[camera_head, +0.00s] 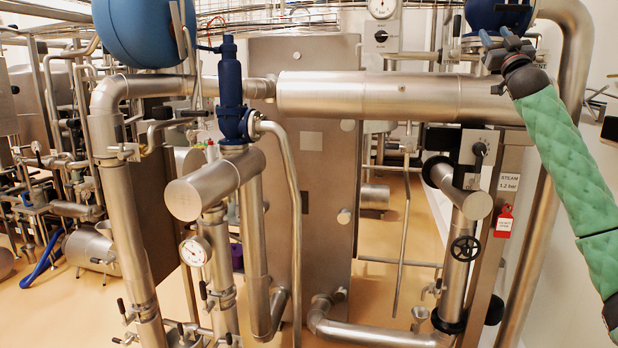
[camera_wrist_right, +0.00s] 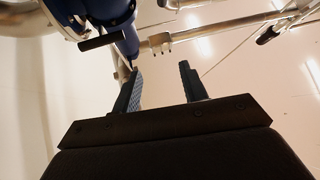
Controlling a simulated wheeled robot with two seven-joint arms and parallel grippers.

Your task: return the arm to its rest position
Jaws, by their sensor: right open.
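My right arm, in a green padded sleeve, comes in from the right edge of the head view and reaches up to the upper right. My right gripper (camera_head: 500,42) is at its end, in front of or beside a dark blue rounded part (camera_head: 497,14) and above a wide steel pipe (camera_head: 400,97). In the right wrist view the two dark fingers of this gripper (camera_wrist_right: 160,86) stand apart with nothing between them. A blue part with a dark bar (camera_wrist_right: 103,38) shows beyond the left finger. I cannot tell whether they touch. My left gripper is not in view.
A steel pipe (camera_head: 573,60) rises close behind my right arm. A black handwheel (camera_head: 465,248), a red tag (camera_head: 505,222) and a white STEAM label (camera_head: 510,182) are lower down. A blue valve (camera_head: 231,90) stands left. A pale wall (camera_head: 580,275) lies behind the arm.

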